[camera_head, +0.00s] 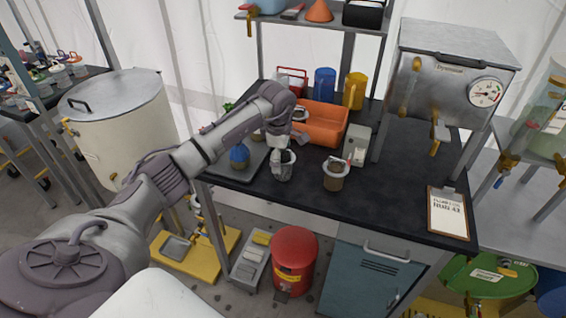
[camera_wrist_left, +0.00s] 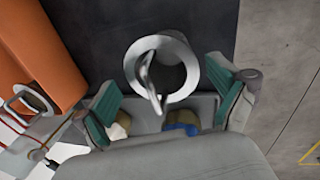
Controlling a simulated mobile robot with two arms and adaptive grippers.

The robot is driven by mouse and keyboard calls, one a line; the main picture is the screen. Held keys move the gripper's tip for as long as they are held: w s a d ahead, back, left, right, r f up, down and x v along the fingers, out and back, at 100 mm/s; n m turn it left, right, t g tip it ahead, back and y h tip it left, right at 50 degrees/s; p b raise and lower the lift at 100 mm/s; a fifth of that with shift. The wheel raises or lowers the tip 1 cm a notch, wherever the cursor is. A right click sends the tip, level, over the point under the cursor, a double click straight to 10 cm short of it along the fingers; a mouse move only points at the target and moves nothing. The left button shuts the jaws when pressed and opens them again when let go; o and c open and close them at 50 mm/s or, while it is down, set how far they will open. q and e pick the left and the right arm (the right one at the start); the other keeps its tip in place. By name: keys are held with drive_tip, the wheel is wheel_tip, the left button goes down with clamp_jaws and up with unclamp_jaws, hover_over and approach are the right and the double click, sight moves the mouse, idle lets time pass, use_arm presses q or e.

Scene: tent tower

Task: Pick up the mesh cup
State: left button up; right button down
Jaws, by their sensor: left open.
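A grey metal cup (camera_head: 282,172) stands on the dark table, right of the grey tray, and looks like the mesh cup; the mesh itself is too small to make out. In the left wrist view its bright round rim (camera_wrist_left: 190,91) shows from above, with a dark inside and a curved metal piece across it. My left gripper (camera_head: 284,139) points down over the cup. In the wrist view its green-padded fingers (camera_wrist_left: 166,80) are spread, one to each side of the cup's lower edge. Whether they touch it cannot be told. My right gripper is not in view.
An orange bin (camera_head: 322,131) and a small grey box (camera_head: 357,145) stand behind. The tray (camera_head: 221,171) holds a blue flask (camera_head: 239,156). A clipboard (camera_head: 447,213) lies on the right; table before it is clear.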

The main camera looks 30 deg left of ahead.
use_arm(q)
drive_tip(key=shift+w+f, duration=0.1)
drive_tip(key=shift+f, duration=0.15)
drive_tip(key=c, duration=1.1)
